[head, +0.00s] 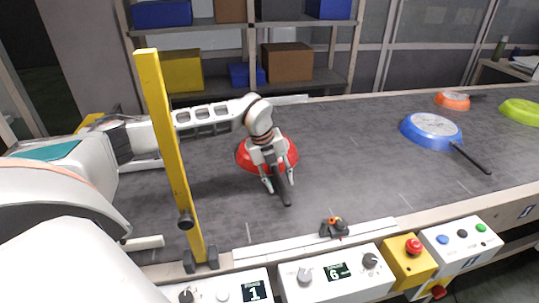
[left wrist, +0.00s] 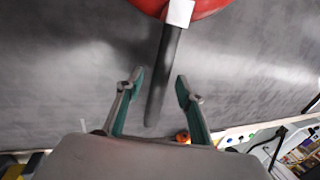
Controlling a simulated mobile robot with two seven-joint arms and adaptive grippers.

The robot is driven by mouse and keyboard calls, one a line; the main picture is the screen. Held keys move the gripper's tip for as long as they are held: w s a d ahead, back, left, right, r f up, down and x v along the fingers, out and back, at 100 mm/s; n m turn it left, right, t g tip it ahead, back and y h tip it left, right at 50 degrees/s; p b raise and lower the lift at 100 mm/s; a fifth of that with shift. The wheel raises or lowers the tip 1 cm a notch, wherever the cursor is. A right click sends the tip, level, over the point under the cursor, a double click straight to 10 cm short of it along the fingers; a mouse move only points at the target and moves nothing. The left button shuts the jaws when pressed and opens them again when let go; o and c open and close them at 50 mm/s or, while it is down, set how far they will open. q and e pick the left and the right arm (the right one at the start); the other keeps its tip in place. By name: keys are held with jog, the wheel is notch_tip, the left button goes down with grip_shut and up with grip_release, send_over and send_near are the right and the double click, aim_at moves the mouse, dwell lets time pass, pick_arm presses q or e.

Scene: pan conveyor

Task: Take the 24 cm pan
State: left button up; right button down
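A red pan (head: 284,144) lies upside down on the dark conveyor belt, partly hidden behind my left wrist. Its black handle (head: 285,192) points toward the front edge, and a light metal joint meets the pan. My left gripper (head: 279,186) is over this handle. In the left wrist view the handle (left wrist: 164,75) runs between the two spread fingers of the gripper (left wrist: 160,77), with gaps on both sides. A blue pan (head: 431,128) lies further right, its black handle pointing front right. Which pan is 24 cm I cannot tell. My right gripper is not in view.
An orange pan (head: 452,99) and a green pan (head: 521,109) lie at the far right of the belt. A yellow post (head: 168,150) stands at the left, near my left arm. Control boxes with displays (head: 335,273) line the front edge. Shelves with boxes (head: 287,62) stand behind.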

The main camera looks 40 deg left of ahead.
pick_arm(q)
grip_shut()
jog(key=shift+w+r, duration=0.1)
jog(key=shift+r, duration=0.1)
